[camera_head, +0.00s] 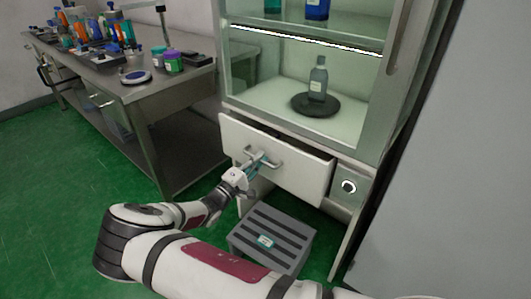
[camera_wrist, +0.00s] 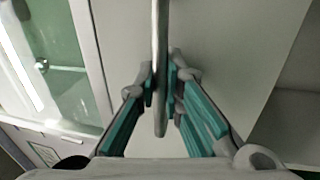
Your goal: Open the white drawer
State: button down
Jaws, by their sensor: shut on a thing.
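The white drawer (camera_head: 300,172) is in the lower part of the glass-fronted cabinet. It stands partly pulled out, with a dark gap showing along its top edge. A metal bar handle (camera_head: 275,162) is on its front. My gripper (camera_head: 257,160) is at the handle and shut on it. In the wrist view the handle (camera_wrist: 160,60) runs between the two teal-padded fingers (camera_wrist: 161,88), and the pale drawer front (camera_wrist: 225,50) lies behind. The inside of the drawer is mostly hidden.
A grey step stool (camera_head: 270,235) stands on the green floor below the drawer. A panel with a round dial (camera_head: 348,186) is right of the drawer. A bottle (camera_head: 318,80) stands on a dark disc in the cabinet. A cluttered metal bench (camera_head: 165,90) is at the left.

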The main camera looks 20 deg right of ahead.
jog(key=r+v, duration=0.3)
jog(key=v, duration=1.4)
jog(key=shift+s+a+p, duration=0.35)
jog(key=shift+s+a, duration=0.1)
jog(key=shift+a, duration=0.1)
jog(key=c, duration=1.7)
grip_release()
jog(key=shift+r, duration=0.1)
jog(key=v, duration=1.2)
